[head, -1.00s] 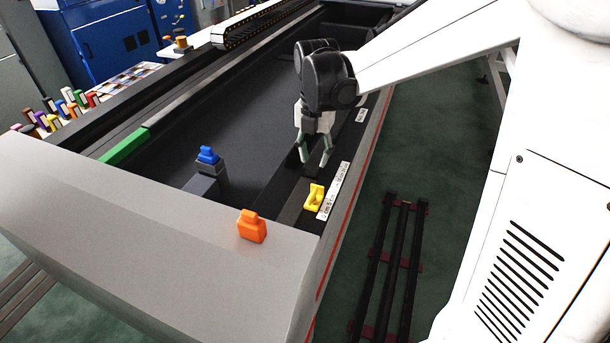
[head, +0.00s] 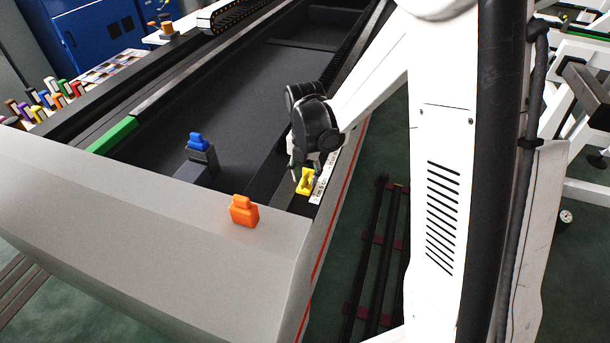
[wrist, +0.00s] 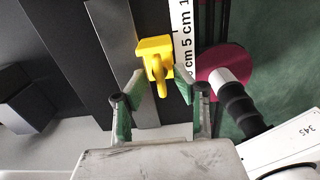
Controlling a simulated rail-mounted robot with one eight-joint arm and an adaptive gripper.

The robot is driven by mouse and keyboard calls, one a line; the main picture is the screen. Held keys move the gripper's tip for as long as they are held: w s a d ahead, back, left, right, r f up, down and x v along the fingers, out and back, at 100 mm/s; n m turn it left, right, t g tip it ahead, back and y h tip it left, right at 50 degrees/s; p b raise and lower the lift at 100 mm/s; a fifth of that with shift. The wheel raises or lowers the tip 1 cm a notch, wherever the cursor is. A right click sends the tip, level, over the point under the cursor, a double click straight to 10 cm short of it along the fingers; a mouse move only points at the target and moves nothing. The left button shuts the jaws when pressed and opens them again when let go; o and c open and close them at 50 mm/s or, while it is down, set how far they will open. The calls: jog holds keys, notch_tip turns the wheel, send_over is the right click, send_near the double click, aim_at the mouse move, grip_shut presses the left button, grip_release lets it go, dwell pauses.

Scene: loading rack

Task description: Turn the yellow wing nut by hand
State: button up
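The yellow wing nut (head: 306,182) sits on the dark ledge near the front right corner of the rack, beside a white ruler strip. In the wrist view the wing nut (wrist: 155,62) shows a square base with a fin pointing towards me. My gripper (wrist: 157,88) is open, its green-padded fingers spread apart on the left and right of the fin. The fin's end lies about between the fingertips; I cannot tell whether they touch it. In the head view my gripper (head: 305,172) is at the wing nut and partly hides it.
An orange block-shaped piece (head: 243,211) stands on the grey front panel (head: 150,220). A blue one (head: 198,142) stands on a dark post inside the rack. A green piece (head: 112,136) lies along the left rail. The ruler strip (wrist: 184,40) runs right of the wing nut.

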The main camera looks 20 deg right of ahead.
grip_shut()
